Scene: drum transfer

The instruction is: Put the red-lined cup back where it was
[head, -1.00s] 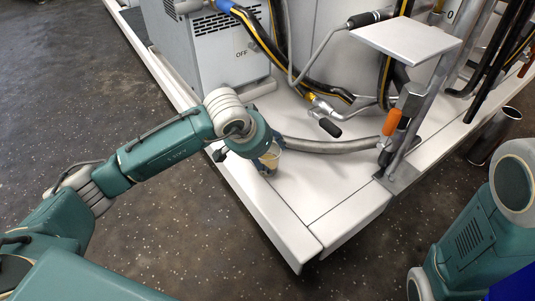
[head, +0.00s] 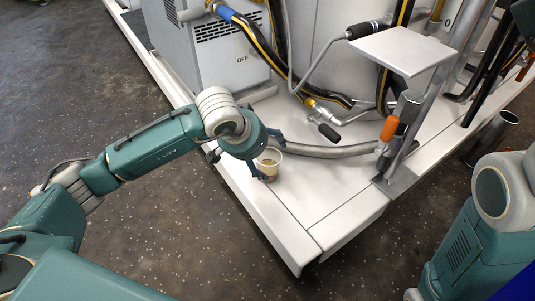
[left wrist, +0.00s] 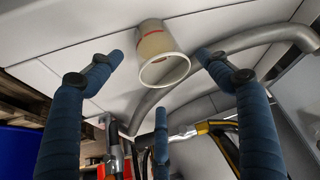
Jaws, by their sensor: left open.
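The red-lined cup (head: 269,160) is a small pale cup standing on the white platform (head: 320,195), near its front-left edge. In the left wrist view the cup (left wrist: 155,42) shows its open rim and a thin red line near its base end. My left gripper (head: 268,154) is open at the cup, with blue fingers spread around it. In the left wrist view the fingers are apart from the cup, with visible gaps on both sides. Part of the cup is hidden by the gripper in the head view. My right gripper is not in view.
A grey bent pipe (head: 325,151) runs along the platform just behind the cup. A grey cabinet (head: 228,55) stands behind my left arm. A black-tipped lever (head: 328,131) and a raised square plate (head: 404,50) are to the right. The platform's front corner is bare.

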